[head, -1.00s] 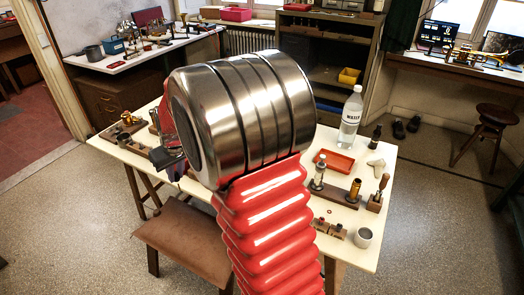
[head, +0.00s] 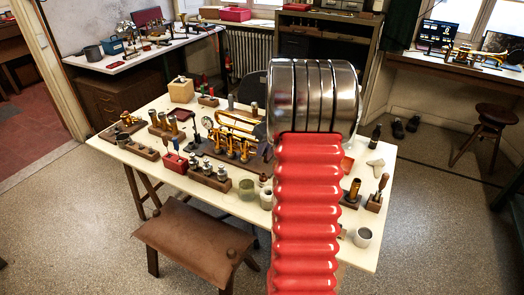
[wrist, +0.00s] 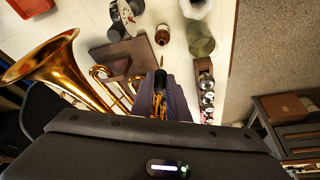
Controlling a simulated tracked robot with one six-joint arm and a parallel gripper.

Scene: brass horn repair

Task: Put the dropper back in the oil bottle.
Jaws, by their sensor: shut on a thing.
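In the wrist view my gripper (wrist: 161,103) is shut on the dropper (wrist: 160,79). Its dark bulb is between the fingers and its thin tip points toward the top of the picture. A small brown bottle with a pale label, which looks like the oil bottle (wrist: 162,35), stands on the white table just beyond the tip. The dropper and bottle look apart in the picture; the height between them is hard to tell.
A brass horn (wrist: 62,72) lies left of my gripper. A green glass jar (wrist: 201,42) and a wooden block with several metal pieces (wrist: 206,92) are on the right. A dark bottle (head: 376,133) stands at the table's far right.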

